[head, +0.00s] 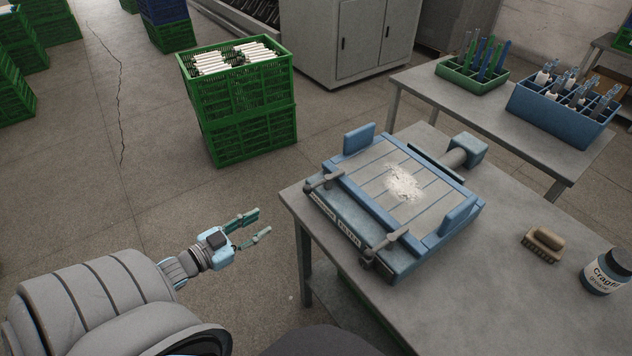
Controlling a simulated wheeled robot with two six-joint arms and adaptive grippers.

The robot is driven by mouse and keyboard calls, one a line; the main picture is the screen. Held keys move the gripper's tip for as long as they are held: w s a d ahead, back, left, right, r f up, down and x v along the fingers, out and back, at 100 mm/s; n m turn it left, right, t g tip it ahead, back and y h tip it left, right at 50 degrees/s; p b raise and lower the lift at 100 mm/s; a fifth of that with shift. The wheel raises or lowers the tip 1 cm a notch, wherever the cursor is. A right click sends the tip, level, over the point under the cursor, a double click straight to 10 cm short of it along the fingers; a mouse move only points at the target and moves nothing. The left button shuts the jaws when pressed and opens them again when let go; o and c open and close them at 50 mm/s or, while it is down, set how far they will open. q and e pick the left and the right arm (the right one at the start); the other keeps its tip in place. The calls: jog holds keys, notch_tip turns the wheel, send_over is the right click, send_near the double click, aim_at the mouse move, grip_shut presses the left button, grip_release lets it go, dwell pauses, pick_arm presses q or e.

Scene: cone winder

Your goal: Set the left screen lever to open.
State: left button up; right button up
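A blue-framed filter unit (352,194) with a slatted grey screen (425,178) sits on the grey table. A pale fluffy heap (403,184) lies on the screen. The left screen lever (325,182), a grey bar with a darker knob end, is at the unit's left front corner. A similar right lever (388,243) is at its near front corner. My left gripper (264,220) is open and empty, over the floor left of the table, apart from both levers. My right gripper is not in view.
The table (480,308) also holds a brush (543,243) and a labelled jar (606,272) at right. A green crate (240,120) of white cones stands on the floor behind. A second table (425,90) carries a green tray (470,78) and a blue tray (560,112).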

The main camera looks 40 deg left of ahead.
aim_at(306, 191)
pick_arm(q)
jog(key=w+d+r+m+t+h, duration=0.1)
jog(key=w+d+r+m+h, duration=0.15)
jog(key=r, duration=0.35)
jog(key=shift+n, duration=0.45)
jog(key=b+x, duration=0.1)
jog(key=x, duration=0.3)
jog(key=b+x, duration=0.2)
jog(key=x, duration=0.2)
jog(key=b+x, duration=0.1)
jog(key=x, duration=0.3)
jog(key=shift+d+r, duration=0.15)
jog(key=shift+d, duration=0.2)
jog(key=shift+w+d, duration=0.1)
jog(key=shift+w, duration=0.4)
jog(key=shift+c, duration=0.2)
grip_shut()
